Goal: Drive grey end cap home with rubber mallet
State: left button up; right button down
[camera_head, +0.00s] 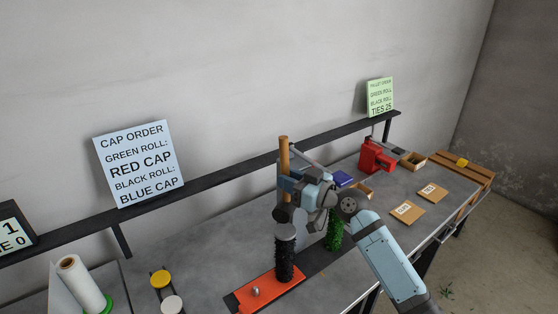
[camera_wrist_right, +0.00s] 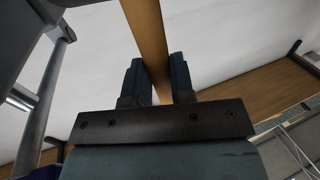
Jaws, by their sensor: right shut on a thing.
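My right gripper (camera_head: 287,184) is shut on the wooden handle (camera_head: 284,150) of the mallet, which stands near upright with its black head (camera_head: 283,214) at the bottom. The handle also runs between the fingers in the right wrist view (camera_wrist_right: 150,45). Just under the head, the grey end cap (camera_head: 286,232) sits on top of the upright black roll (camera_head: 285,260). I cannot tell whether head and cap touch. The roll stands on an orange base (camera_head: 265,294). The cap's lower edge is hard to make out. My left gripper is not in view.
A green roll (camera_head: 333,234) stands close behind, partly hidden by my arm. Yellow (camera_head: 160,278) and white (camera_head: 172,304) caps lie at the left. A red device (camera_head: 375,157), boxes and labelled cards (camera_head: 407,211) are further right. A dark rail (camera_head: 230,176) runs along the wall.

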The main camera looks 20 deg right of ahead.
aim_at(289, 202)
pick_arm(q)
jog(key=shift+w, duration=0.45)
pick_arm(e)
jog(key=shift+w, duration=0.45)
pick_arm(q)
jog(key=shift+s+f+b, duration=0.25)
jog(key=shift+b, duration=0.15)
pick_arm(e)
jog(key=shift+s+f, duration=0.3)
jog(key=shift+s, duration=0.05)
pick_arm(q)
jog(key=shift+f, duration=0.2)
pick_arm(e)
jog(key=shift+s+f, duration=0.1)
jog(key=shift+f, duration=0.2)
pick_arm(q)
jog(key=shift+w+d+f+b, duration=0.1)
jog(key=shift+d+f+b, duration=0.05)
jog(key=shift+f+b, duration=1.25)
pick_arm(e)
jog(key=shift+f, duration=2.1)
pick_arm(q)
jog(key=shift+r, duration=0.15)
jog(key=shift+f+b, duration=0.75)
jog(key=shift+b, duration=0.1)
pick_arm(e)
jog(key=shift+f, duration=0.65)
